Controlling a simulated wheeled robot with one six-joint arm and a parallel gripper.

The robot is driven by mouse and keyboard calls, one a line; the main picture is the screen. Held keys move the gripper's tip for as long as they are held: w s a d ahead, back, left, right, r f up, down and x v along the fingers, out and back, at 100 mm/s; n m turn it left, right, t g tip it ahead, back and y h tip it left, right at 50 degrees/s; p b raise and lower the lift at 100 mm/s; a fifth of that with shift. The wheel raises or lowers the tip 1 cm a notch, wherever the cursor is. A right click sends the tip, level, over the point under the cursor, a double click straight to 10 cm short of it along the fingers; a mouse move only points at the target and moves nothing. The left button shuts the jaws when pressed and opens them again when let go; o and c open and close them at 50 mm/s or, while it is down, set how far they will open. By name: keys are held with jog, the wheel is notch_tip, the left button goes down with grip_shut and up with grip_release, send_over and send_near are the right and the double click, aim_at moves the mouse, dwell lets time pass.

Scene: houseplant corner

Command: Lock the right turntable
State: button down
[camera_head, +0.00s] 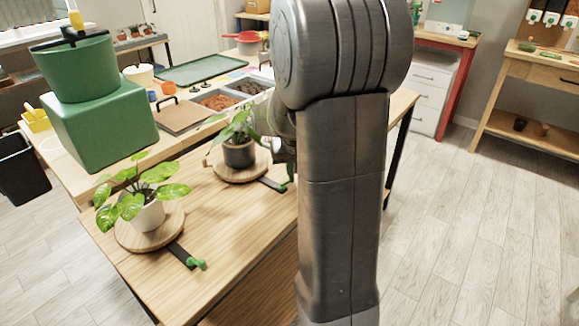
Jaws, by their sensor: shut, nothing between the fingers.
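The right turntable (224,175) is a round wooden disc on the table, bearing a leafy plant in a dark pot (239,154). A black bar (271,184) with a green end (282,188) sticks out at its front right. The left turntable (128,238) bears a plant in a white pot (149,216); its black bar (181,254) ends in a green handle (196,264). My gripper (288,168) shows only partly beside my arm, low over the right turntable's right side, close to the green end. It is shut and empty. My arm hides the fingertips, so contact is unclear.
Behind stand a green block (100,125) with a green pot (78,70), a brown board (174,116), soil trays (218,102) and a green tray (203,69). The wooden table (225,230) is bare at front. Floor at right is open.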

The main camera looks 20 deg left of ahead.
jog(key=m, duration=0.1)
jog(key=d+m+h+b, duration=0.1)
jog(key=m, duration=0.1)
jog(key=s+m+b, duration=0.1)
jog(key=m, duration=0.1)
jog(key=shift+d+f+t+h, duration=0.15)
jog(key=shift+d+t+h, duration=0.15)
jog(key=shift+d, duration=0.1)
jog(key=m, duration=0.1)
jog(key=s+m+h+b, duration=0.1)
jog(key=m, duration=0.1)
jog(key=shift+d, duration=0.35)
jog(key=m, duration=0.2)
jog(key=s+m+b, duration=0.1)
jog(key=shift+d+h, duration=0.25)
jog(key=shift+h, duration=0.15)
jog(key=shift+a, duration=0.15)
jog(key=shift+w+a, duration=0.1)
jog(key=shift+a, duration=0.6)
jog(key=shift+w+d, duration=0.1)
